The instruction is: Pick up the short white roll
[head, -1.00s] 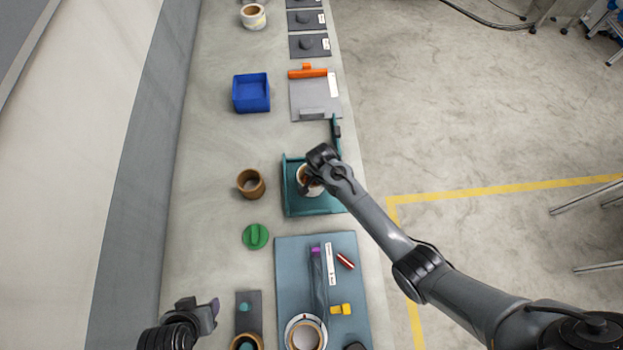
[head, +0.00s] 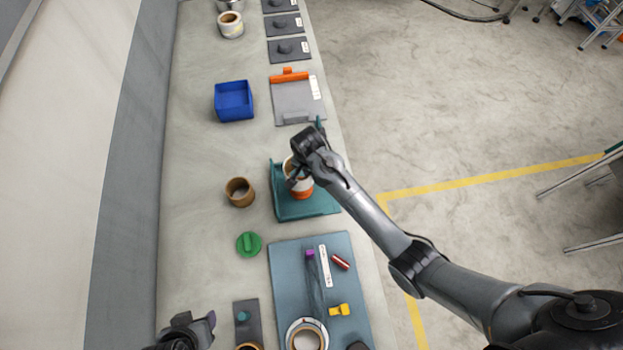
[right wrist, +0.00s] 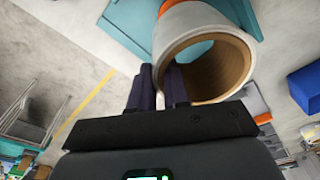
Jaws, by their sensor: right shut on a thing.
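The white roll (right wrist: 195,27) has a brown inner wall and shows an orange band at its far side in the right wrist view. My right gripper (right wrist: 160,92) is shut on the roll's rim, one finger inside and one outside. In the head view the roll (head: 301,187) is partly hidden behind my right gripper (head: 293,178), over the teal tray (head: 325,205). It appears raised and tilted; whether the orange part belongs to it, I cannot tell. My left gripper (head: 203,326) is at the bottom left, away from the roll; its fingers are unclear.
A brown roll (head: 240,193) stands left of the tray, with a green knobbed piece (head: 249,244) below it. A blue box (head: 234,101) and a grey board with an orange clip (head: 298,100) lie beyond. A blue mat (head: 285,275) holds small items.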

